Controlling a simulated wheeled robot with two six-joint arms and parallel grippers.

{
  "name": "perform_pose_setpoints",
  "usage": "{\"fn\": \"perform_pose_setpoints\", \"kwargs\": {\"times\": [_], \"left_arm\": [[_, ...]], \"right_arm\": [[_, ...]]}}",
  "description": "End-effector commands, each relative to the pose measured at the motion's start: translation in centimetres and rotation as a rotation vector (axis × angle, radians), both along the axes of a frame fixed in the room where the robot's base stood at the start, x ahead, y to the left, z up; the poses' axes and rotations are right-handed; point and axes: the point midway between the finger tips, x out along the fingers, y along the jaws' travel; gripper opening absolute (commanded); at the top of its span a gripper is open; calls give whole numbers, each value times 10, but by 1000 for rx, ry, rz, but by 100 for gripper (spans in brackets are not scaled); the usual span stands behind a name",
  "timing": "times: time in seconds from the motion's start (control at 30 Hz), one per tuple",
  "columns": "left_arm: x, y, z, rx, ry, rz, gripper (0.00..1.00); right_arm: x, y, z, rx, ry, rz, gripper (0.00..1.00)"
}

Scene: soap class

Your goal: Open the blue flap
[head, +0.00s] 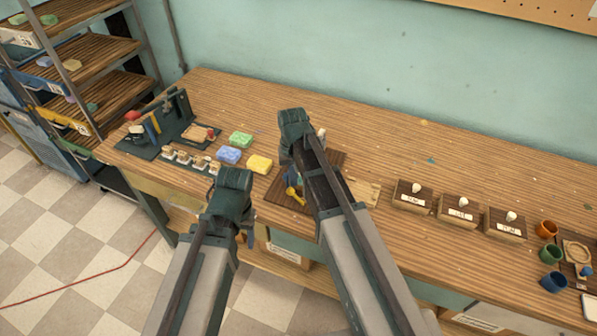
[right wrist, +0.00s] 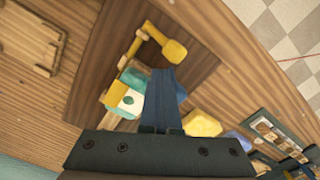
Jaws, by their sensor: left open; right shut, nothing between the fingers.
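A blue front panel (head: 38,84), which looks like the blue flap, is on the rack at the far left of the head view. It appears closed, though its detail is small. My left gripper (head: 243,236) is open near the table's front edge, right of the rack and well apart from the panel; its fingers are mostly hidden by the wrist. My right gripper (head: 293,172) is over a dark wooden board on the table, far from the panel. In the right wrist view its fingers (right wrist: 161,85) are shut and empty.
The board (head: 335,160) bears a yellow scoop (head: 295,196) and small items. Green, blue and yellow sponges (head: 260,164) lie left of it, near a dark stand (head: 175,118). Labelled wooden boxes (head: 458,210) and small cups (head: 551,254) stand at right. A yellow panel (head: 64,117) is on the rack.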

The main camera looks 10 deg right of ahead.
Motion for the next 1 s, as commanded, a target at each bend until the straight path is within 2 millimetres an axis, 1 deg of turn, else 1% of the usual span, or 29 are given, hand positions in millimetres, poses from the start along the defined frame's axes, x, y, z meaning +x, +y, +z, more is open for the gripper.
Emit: {"fn": "perform_pose_setpoints", "kwargs": {"times": [0.27,0.67,0.73,0.87,1.0], "left_arm": [[0,0,-1,0,0,0,57],[0,0,-2,0,0,0,57],[0,0,-2,0,0,0,57],[0,0,3,0,0,0,57],[0,0,13,0,0,0,57]], "right_arm": [[1,1,-1,1,0,1,0],[9,12,-2,1,0,1,0],[8,11,-2,1,0,0,0],[7,11,3,0,0,0,0],[7,10,13,0,0,0,0]]}}
